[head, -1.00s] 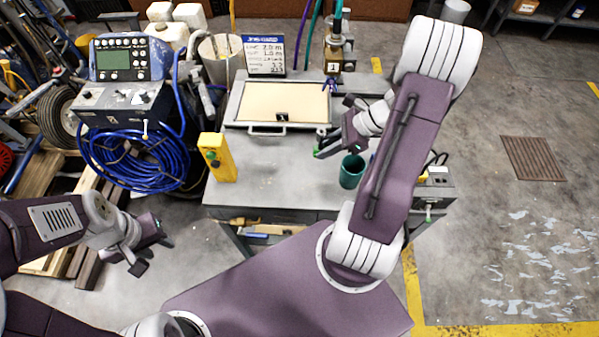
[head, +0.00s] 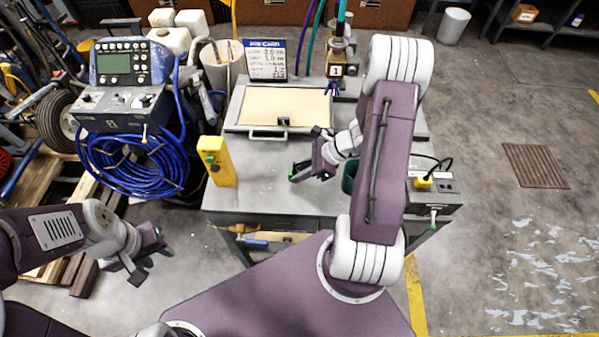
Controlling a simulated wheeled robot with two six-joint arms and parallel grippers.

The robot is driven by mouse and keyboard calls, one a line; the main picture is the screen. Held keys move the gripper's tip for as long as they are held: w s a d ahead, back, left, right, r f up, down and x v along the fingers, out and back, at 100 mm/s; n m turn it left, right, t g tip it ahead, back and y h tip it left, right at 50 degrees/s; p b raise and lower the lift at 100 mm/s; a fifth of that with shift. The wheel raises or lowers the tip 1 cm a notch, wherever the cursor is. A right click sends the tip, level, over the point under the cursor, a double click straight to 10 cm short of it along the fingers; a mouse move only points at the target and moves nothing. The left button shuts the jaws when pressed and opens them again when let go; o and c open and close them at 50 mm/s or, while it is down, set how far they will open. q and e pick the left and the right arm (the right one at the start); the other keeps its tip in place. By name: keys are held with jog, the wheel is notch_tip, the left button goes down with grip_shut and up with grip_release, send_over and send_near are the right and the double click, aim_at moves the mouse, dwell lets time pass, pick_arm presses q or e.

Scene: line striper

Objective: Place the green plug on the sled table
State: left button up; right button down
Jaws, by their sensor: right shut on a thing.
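The grey sled table (head: 262,195) stands in the middle of the head view. My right gripper (head: 298,173) is over its top, in front of the tan panel, and is shut on the green plug (head: 293,178). Only a small bit of green shows at the fingertips, and I cannot tell whether the plug touches the tabletop. My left gripper (head: 154,265) is open and empty, off the table to the lower left.
A teal cup (head: 348,178) stands right of my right gripper, partly hidden by my arm. A yellow box (head: 217,162) stands at the table's left edge. A tan panel (head: 285,106) with a handle lies at the back. The tabletop's left middle is clear.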

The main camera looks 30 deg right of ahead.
jog(key=shift+f, duration=0.15)
jog(key=c, duration=1.3)
grip_release()
jog(key=shift+r, duration=0.45)
jog(key=p+v, duration=0.2)
jog(key=v, duration=1)
jog(key=s+a+n+g+h, duration=0.3)
jog(key=a+n, duration=0.9)
jog(key=n, duration=1.2)
jog(key=s+h, duration=0.1)
jog(key=h, duration=0.2)
jog(key=shift+s+r+h, duration=0.2)
jog(key=shift+r+h, duration=0.1)
jog(key=shift+r, duration=0.05)
